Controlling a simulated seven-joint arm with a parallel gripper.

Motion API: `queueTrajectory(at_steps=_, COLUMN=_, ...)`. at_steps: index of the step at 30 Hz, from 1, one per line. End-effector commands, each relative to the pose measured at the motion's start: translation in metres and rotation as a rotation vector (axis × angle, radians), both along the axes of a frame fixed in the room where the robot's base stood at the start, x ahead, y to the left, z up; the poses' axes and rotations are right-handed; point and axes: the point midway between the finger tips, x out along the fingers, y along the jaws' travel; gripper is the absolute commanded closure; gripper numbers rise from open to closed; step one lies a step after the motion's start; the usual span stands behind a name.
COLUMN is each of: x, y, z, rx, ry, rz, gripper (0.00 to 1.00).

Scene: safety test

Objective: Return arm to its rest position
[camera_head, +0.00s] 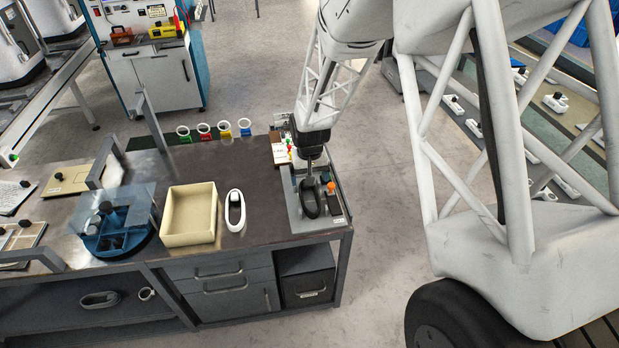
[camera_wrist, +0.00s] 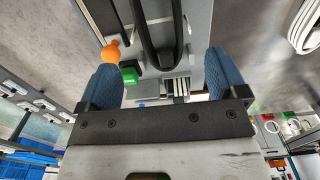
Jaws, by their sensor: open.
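My gripper (camera_head: 312,150) points down over the grey panel (camera_head: 318,224) at the right end of the workbench. In the wrist view my gripper (camera_wrist: 164,68) shows two blue fingers spread wide apart. A black loop-shaped handle (camera_wrist: 157,45) lies in the gap between them, and neither finger is seen touching it. In the head view the black handle (camera_head: 309,204) stands on the panel just below my gripper. An orange knob (camera_wrist: 111,51) and a green button (camera_wrist: 130,75) are close to the left finger. The fingertips are hard to make out in the head view.
The workbench (camera_head: 262,205) holds a beige tray (camera_head: 190,238), a white oval holder (camera_head: 235,222) and a blue round organiser (camera_head: 125,237). Coloured rings (camera_head: 204,130) stand along its back edge. Open floor (camera_head: 385,150) lies to the right of the bench.

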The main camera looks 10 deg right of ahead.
Motion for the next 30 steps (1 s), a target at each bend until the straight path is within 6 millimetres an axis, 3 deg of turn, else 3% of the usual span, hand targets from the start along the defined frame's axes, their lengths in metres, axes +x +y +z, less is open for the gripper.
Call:
queueTrajectory(at_steps=9, x=0.0, y=0.0, z=0.001, rx=0.0, ry=-0.001, rz=0.0, gripper=0.09)
queueTrajectory(at_steps=14, x=-0.005, y=-0.002, z=0.012, rx=0.0, ry=-0.006, rz=-0.001, gripper=0.09)
queueTrajectory(at_steps=22, x=-0.029, y=-0.008, z=0.065, rx=0.001, ry=-0.034, rz=-0.002, gripper=0.09)
queueTrajectory(at_steps=30, x=-0.073, y=-0.016, z=0.131, rx=0.001, ry=-0.07, rz=-0.005, gripper=0.09)
